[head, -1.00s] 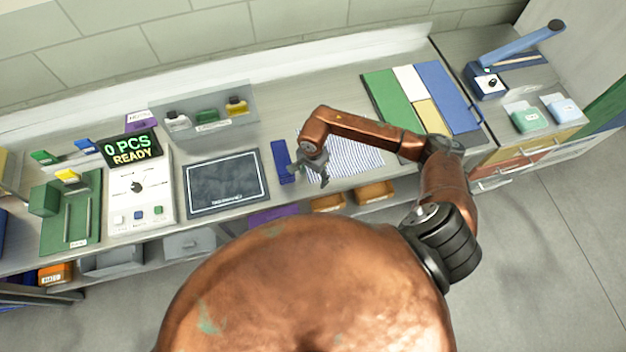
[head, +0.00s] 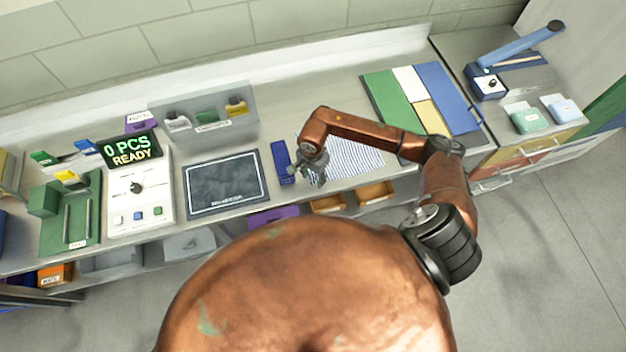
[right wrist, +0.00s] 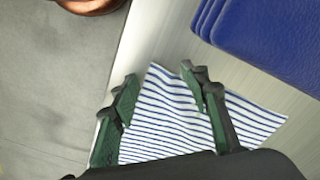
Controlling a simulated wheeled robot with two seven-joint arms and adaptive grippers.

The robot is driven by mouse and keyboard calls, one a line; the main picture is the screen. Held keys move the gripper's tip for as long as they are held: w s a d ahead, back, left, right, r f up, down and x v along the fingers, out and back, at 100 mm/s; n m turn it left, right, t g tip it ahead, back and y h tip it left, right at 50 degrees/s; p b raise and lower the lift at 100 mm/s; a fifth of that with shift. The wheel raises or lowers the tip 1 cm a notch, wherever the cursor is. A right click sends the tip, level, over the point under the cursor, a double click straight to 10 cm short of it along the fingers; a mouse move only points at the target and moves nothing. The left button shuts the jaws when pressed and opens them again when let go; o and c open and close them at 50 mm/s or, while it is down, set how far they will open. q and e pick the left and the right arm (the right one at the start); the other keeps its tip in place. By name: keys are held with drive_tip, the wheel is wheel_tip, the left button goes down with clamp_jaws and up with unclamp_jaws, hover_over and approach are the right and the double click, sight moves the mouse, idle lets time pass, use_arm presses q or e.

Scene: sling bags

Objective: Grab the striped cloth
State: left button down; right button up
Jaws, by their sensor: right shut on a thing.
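The striped cloth (head: 350,157), white with thin blue stripes, lies on the bench near its front edge, right of a blue folded item. It also shows in the right wrist view (right wrist: 165,125), between and beyond the fingers. My right gripper (head: 316,179) is at the cloth's left, front end and is shut on it. In the right wrist view its green-padded fingers (right wrist: 160,82) stand on either side of part of the cloth; the exact pinch is hard to see. The arm hides part of the cloth in the head view. My left gripper is not in view.
The blue folded item (head: 282,162) lies close left of the gripper, and also shows in the right wrist view (right wrist: 265,40). A dark mat (head: 226,183) is farther left. Green, white, yellow and blue panels (head: 447,95) lie right. Open orange bins (head: 375,193) sit below the bench edge.

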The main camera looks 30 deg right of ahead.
drive_tip(key=shift+s+f, duration=0.1)
drive_tip(key=shift+f, duration=0.05)
drive_tip(key=c, duration=0.4)
drive_tip(key=shift+o, duration=0.2)
drive_tip(key=r+p, duration=0.5)
drive_tip(key=r, duration=0.7)
drive_tip(key=shift+w+p, duration=0.2)
drive_tip(key=shift+p, duration=0.1)
clamp_jaws()
drive_tip(key=shift+s, duration=0.1)
drive_tip(key=shift+r, duration=0.1)
wheel_tip(320, 180, up, 36)
drive_tip(key=p, duration=0.9)
